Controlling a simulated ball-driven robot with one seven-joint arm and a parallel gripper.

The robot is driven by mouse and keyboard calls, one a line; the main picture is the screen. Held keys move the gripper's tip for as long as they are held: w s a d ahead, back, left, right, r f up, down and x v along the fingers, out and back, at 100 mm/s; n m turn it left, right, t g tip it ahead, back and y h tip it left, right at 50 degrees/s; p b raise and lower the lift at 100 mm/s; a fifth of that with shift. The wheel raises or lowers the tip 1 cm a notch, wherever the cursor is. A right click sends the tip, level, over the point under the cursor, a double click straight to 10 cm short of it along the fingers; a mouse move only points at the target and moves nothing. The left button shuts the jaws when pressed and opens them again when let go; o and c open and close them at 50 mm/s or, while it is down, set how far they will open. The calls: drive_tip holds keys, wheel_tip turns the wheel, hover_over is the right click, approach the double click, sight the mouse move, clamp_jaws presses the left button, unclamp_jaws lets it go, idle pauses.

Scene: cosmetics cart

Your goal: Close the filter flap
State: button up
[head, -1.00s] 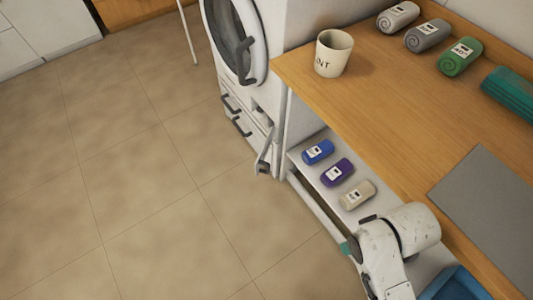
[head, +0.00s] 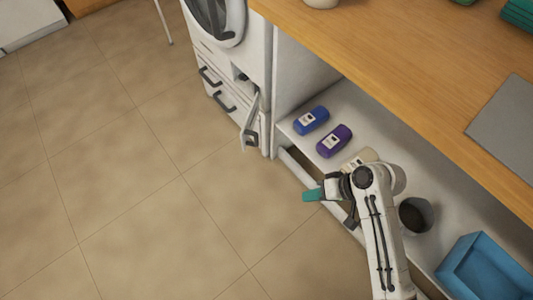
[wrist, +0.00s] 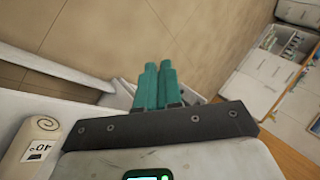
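The filter flap (head: 251,123) is a white panel with a dark handle, low on the front of the white washing machine (head: 222,58). It stands open, swung outward from the front. My gripper (head: 312,195) with teal fingers is in front of the low shelf, to the right of the flap and nearer to me, apart from it. In the wrist view the two fingers (wrist: 155,84) lie side by side, shut with nothing between them. A white part shows behind the fingertips there; I cannot tell if it is the flap.
The low shelf (head: 345,106) holds a blue rolled towel (head: 311,121), a purple one (head: 334,141), a cream one (head: 359,159), a dark cup (head: 415,215) and a blue crate (head: 488,268). A wooden counter (head: 400,70) overhangs it. The tiled floor at left is clear.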

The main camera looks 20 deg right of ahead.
drive_tip(key=w+f+m+t+y+b, duration=0.1)
drive_tip(key=w+f+b, duration=0.1)
drive_tip(key=w+b, duration=0.1)
drive_tip(key=w+d+f+m+t+y+b, duration=0.1)
drive_tip(key=w+f+t+b, duration=0.1)
drive_tip(key=f+b, duration=0.1)
drive_tip(key=w+f+m+t+y+b, duration=0.1)
drive_tip(key=w+f+b, duration=0.2)
drive_tip(key=shift+w+d+t, duration=0.3)
drive_tip(key=shift+d+t, duration=0.05)
drive_tip(key=shift+t, duration=0.05)
clamp_jaws()
drive_tip(key=w+d+f+m+t+y+b, duration=0.1)
drive_tip(key=w+d+m+t+b, duration=0.3)
drive_tip(key=w+b, duration=0.15)
drive_tip(key=r+b+x, duration=0.1)
drive_tip(key=b+x, duration=0.3)
drive_tip(key=x, duration=0.9)
drive_tip(key=shift+w+r+t, duration=0.15)
drive_tip(key=shift+w+t, duration=0.15)
drive_tip(key=shift+w, duration=0.1)
drive_tip(key=shift+a, duration=0.15)
